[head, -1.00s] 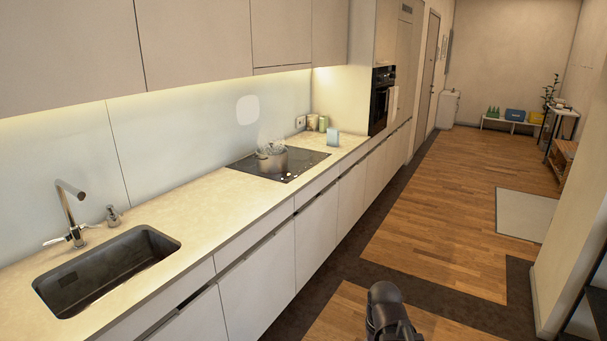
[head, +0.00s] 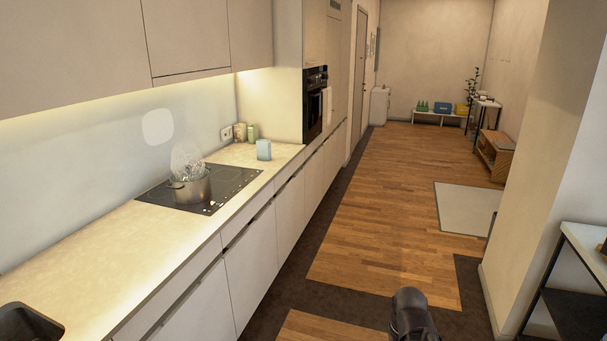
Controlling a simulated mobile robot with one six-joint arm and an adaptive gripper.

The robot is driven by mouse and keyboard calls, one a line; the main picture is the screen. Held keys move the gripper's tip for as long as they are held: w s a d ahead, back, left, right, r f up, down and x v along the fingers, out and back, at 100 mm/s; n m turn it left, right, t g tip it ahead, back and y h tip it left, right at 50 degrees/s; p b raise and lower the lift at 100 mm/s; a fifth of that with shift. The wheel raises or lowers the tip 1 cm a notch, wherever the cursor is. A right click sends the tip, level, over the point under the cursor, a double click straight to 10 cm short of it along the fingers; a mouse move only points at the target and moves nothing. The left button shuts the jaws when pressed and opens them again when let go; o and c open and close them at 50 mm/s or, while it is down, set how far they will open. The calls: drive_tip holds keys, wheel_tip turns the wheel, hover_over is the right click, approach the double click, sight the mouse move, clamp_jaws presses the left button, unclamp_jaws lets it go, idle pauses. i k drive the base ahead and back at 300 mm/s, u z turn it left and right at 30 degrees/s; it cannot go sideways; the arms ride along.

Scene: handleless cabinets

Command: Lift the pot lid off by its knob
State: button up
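A metal pot (head: 190,188) stands on the black cooktop (head: 226,184) set into the left counter. A clear, glass-like lid (head: 186,158) shows at the top of the pot and looks tilted up toward the wall; its knob is too small to make out. A dark part of my own arm (head: 412,316) shows at the bottom edge, over the floor and well apart from the pot. My gripper's fingers are not in view.
The sink (head: 28,324) is at the near left. A wall corner and a dark-framed table (head: 575,290) stand at the right. The wooden floor between is clear.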

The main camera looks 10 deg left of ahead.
sight(206, 173)
drive_tip(key=z, duration=0.15)
drive_tip(key=i, duration=1.6)
drive_tip(key=u, duration=0.45)
drive_tip(key=i, duration=0.8)
drive_tip(key=u, duration=1.1)
drive_tip(key=i, duration=1)
drive_tip(key=u, duration=0.6)
